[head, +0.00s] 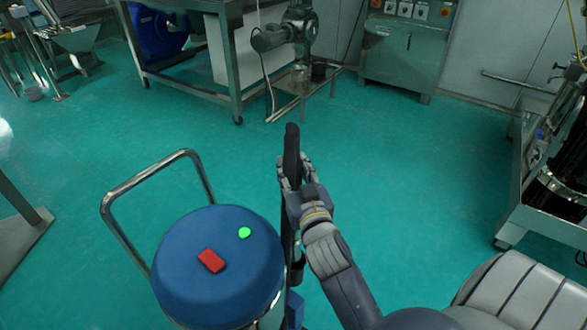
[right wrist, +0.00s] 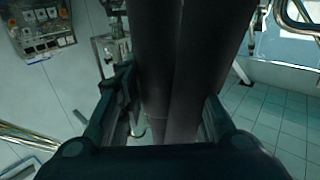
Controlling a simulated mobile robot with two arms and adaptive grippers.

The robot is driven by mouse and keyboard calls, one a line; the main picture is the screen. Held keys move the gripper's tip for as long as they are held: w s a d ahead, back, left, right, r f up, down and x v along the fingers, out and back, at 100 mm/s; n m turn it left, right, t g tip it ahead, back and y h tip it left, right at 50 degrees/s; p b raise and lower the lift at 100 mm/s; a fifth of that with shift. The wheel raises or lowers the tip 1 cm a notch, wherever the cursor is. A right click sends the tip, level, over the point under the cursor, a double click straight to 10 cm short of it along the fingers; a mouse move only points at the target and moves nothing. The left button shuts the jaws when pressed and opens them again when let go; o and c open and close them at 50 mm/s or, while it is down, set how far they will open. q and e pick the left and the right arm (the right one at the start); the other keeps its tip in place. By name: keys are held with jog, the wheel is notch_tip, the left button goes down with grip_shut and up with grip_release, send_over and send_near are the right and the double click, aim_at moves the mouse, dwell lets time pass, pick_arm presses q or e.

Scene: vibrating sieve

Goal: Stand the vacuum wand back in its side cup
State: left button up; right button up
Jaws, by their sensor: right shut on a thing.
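The vacuum wand (head: 291,148) is a dark, nearly upright bar just right of the vacuum (head: 218,262), which has a blue lid. My right gripper (head: 294,175) is shut on the wand near its upper end. In the right wrist view the dark wand (right wrist: 178,60) fills the middle, between the two fingers of my gripper (right wrist: 165,115). Lower down, the wand passes close beside the vacuum's right side. A small blue part (head: 294,308) shows there, perhaps the side cup; whether the wand's foot is in it cannot be seen. My left gripper is not in view.
The vacuum has a red button (head: 211,260), a green button (head: 244,232) and a bent steel handle (head: 150,178) at its left. A steel table (head: 236,70) stands behind, and a steel machine frame (head: 530,210) stands at the right. The green floor between is clear.

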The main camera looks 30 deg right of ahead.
aim_at(296, 188)
jog(key=shift+f+b, duration=0.3)
jog(key=shift+f, duration=0.05)
jog(key=shift+f+b, duration=0.4)
jog(key=shift+f, duration=0.15)
jog(key=shift+f+b, duration=0.55)
jog(key=shift+f, duration=0.6)
pick_arm(q)
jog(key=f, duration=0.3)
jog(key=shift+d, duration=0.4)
jog(key=shift+b, duration=0.3)
